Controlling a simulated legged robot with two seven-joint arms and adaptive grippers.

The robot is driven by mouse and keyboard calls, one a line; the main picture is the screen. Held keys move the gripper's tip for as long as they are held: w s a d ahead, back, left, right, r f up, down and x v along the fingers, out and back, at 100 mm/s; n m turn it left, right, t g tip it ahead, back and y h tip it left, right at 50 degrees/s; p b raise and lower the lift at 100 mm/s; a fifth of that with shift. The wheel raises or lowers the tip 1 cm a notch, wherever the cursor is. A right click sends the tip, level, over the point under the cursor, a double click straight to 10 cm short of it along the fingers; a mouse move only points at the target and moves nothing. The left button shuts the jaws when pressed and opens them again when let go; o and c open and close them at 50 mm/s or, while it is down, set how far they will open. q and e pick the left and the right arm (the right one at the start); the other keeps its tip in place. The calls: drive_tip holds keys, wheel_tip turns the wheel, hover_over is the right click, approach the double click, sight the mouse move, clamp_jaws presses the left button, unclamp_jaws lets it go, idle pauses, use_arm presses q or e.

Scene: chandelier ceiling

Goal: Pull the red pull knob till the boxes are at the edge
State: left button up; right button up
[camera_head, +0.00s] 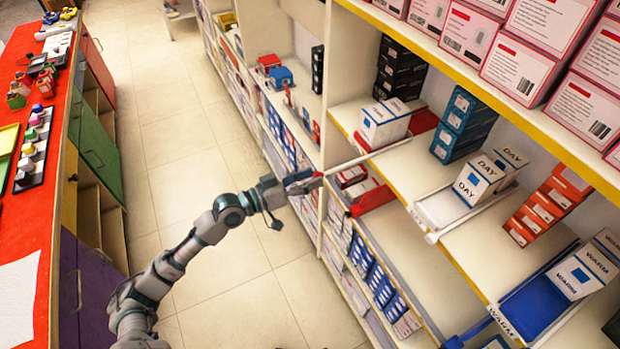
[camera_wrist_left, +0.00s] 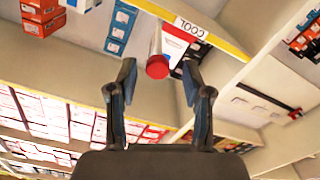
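The red pull knob (camera_wrist_left: 157,67) is a round red end on a pale rod, between my open left fingers in the left wrist view. A gap shows on each side of it. In the head view, the knob (camera_head: 318,174) is small, close to my left gripper (camera_head: 300,184) and partly hard to make out. The rod (camera_head: 365,157) runs back to a red tray (camera_head: 425,120) carrying white boxes (camera_head: 385,122), set back from the yellow shelf edge. A label reading COOL (camera_wrist_left: 190,27) shows in the wrist view. My right gripper is not in view.
A white tray (camera_head: 436,211) with DAY boxes (camera_head: 477,181) and a blue tray (camera_head: 530,305) with WARM boxes (camera_head: 583,271) stand farther right. Red-and-white small boxes (camera_head: 352,178) lie below the rod. A red-topped counter (camera_head: 28,230) stands left, with clear aisle floor between.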

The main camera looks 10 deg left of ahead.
use_arm(q)
drive_tip(key=shift+s+a, duration=0.15)
drive_tip(key=shift+a, duration=0.3)
drive_tip(key=v, duration=1.1)
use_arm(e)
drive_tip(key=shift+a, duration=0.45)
use_arm(q)
drive_tip(key=shift+s, duration=0.1)
